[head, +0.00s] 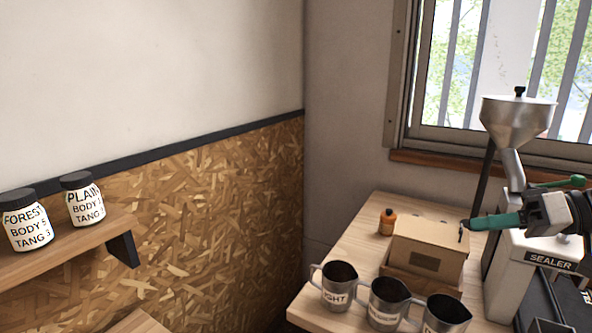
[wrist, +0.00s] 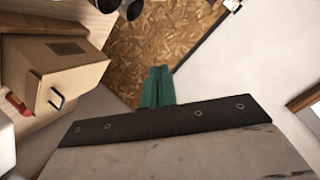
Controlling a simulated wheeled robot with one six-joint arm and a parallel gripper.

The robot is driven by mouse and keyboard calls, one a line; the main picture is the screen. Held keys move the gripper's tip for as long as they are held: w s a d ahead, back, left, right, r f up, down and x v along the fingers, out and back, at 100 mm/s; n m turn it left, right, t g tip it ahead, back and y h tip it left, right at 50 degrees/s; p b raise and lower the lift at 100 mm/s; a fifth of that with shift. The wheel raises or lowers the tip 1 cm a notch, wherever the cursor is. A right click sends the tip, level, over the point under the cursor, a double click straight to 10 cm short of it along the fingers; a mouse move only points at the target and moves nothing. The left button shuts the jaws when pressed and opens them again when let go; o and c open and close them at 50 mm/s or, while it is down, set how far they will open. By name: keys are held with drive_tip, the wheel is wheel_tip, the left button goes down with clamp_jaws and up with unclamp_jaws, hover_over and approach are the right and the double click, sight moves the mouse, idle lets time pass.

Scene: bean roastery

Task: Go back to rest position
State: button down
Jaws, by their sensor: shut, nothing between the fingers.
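My gripper (head: 466,226) has green fingers and is at the right of the head view, extending leftward in front of the sealer and close to the cardboard-coloured box's right side in the picture. In the wrist view the green fingers (wrist: 157,72) are together, with nothing between them. The box (head: 427,250) stands on the wooden table and has a small dark handle, which also shows in the wrist view (wrist: 57,99). I cannot tell from the head view whether the fingertips touch the box; in the wrist view they are apart from it.
Three metal pitchers (head: 339,287) stand at the table's (head: 352,243) front edge. An orange bottle (head: 387,222) is behind them. A grinder with a metal hopper (head: 517,120) and the sealer (head: 540,262) stand at right. Two labelled jars (head: 86,204) sit on the left shelf (head: 75,243).

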drive_tip(key=s+a+f+m+g+h, duration=0.2)
drive_tip(key=s+a+h, duration=0.1)
drive_tip(key=s+h, duration=0.3)
drive_tip(key=s+a+f+m+g+h, duration=0.2)
drive_tip(key=s+h, duration=0.4)
drive_tip(key=s, duration=0.5)
drive_tip(key=shift+s+a+f+g, duration=0.15)
drive_tip(key=shift+a+f+g, duration=0.35)
drive_tip(key=shift+a, duration=0.7)
